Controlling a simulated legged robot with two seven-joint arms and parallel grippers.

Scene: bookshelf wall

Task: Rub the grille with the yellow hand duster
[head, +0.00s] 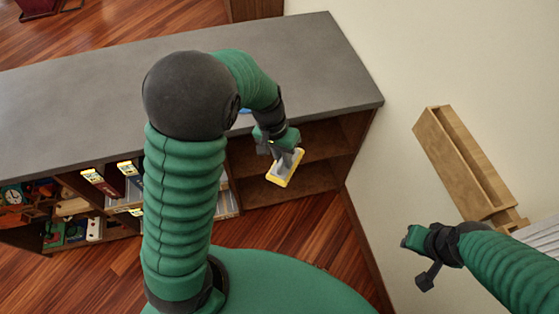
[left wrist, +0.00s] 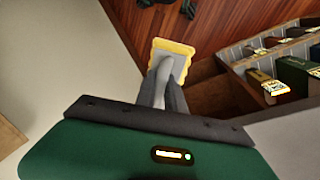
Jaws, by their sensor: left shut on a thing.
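The yellow hand duster (head: 286,168) has a pale back with a yellow rim. My left gripper (head: 280,146) is shut on its handle and holds it in front of the open shelves. The left wrist view shows the duster (left wrist: 174,54) beyond the fingers (left wrist: 162,92), with the grey handle between them. A light slatted panel (head: 543,234) at the right edge of the head view may be the grille; it is partly cut off and behind my right arm. The duster is well apart from it. My right gripper (head: 420,255) is near the wall; its jaws are unclear.
A low bookshelf with a grey top (head: 325,75) stands against the cream wall (head: 395,60). Books and small items (head: 95,182) fill its left bays; the right bay (head: 315,150) looks empty. A wooden wall rack (head: 455,150) hangs at right. Red wooden floor (head: 320,228) lies open before the shelf.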

